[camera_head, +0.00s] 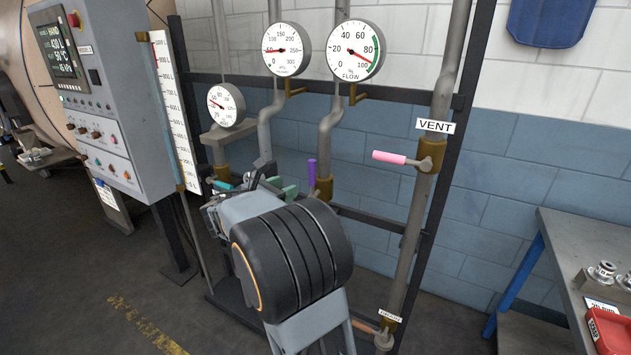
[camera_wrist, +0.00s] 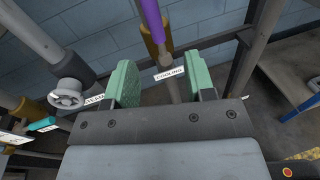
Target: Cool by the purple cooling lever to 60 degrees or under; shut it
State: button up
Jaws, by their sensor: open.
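The purple cooling lever (camera_head: 312,172) stands upright, in line with its pipe, above a brass valve body (camera_head: 324,188). In the wrist view the purple lever (camera_wrist: 153,20) is at the top, beyond the fingertips, above a COOLING label (camera_wrist: 169,73). My gripper (camera_head: 283,187) is open and empty, its green fingers apart in the wrist view (camera_wrist: 163,78); the lever is not between them. The control panel display (camera_head: 58,50) has a line that looks like 50 °C, though the digits are small. The FLOW gauge (camera_head: 354,50) needle points near 100.
A pink VENT lever (camera_head: 389,157) sticks out sideways at right. A teal lever (camera_head: 222,185) is left of my gripper, and a grey handwheel (camera_wrist: 66,94) shows in the wrist view. An orange-tipped lever (camera_head: 364,327) is low down. A workbench (camera_head: 590,240) stands at right.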

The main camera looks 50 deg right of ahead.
aim_at(310, 172)
jog(key=w+d+p, duration=0.1)
jog(key=d, duration=1.3)
jog(key=shift+w+n+h+p, duration=0.25)
jog(key=shift+n+h+p, duration=0.05)
jog(key=shift+n+p, duration=0.1)
jog(key=shift+d, duration=0.1)
jog(key=shift+c, duration=0.3)
grip_shut()
